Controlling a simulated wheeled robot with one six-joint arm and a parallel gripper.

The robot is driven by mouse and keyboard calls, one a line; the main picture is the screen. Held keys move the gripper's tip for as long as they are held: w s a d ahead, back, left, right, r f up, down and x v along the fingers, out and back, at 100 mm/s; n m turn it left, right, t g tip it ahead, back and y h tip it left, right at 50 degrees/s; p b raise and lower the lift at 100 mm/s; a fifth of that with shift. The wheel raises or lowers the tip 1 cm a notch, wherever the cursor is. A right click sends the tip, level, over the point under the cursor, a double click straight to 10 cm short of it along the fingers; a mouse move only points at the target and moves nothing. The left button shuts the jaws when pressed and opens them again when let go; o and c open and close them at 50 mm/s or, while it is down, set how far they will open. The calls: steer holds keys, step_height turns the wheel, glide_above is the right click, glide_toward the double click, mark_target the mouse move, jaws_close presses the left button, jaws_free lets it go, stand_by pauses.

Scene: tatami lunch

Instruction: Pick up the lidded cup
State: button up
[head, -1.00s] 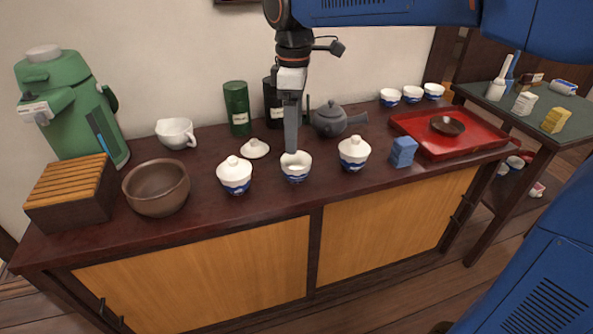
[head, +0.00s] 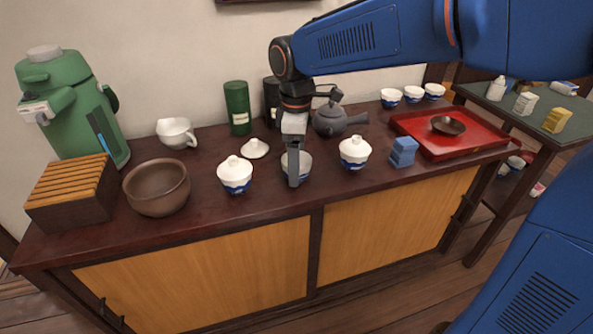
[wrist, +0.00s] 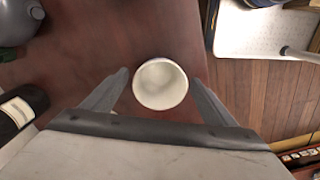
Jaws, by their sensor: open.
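Two white-and-blue cups with lids stand on the dark cabinet top in the head view, a left lidded cup (head: 235,181) and a right lidded cup (head: 354,158). Between them is an open cup (head: 303,164), partly hidden by my gripper (head: 293,183). A loose white lid (head: 255,148) lies behind the left lidded cup. My gripper is open and points down. In the wrist view the open cup (wrist: 160,84) shows from above, without a lid, between the two fingertips (wrist: 159,78). I cannot tell whether the fingers touch it.
A brown bowl (head: 157,188) and slatted wooden box (head: 72,194) stand at left. A grey teapot (head: 330,120) and green canister (head: 237,108) stand behind. A blue block (head: 403,152) and red tray (head: 460,143) are at right. The cabinet's front strip is clear.

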steer(key=c, duration=1.2)
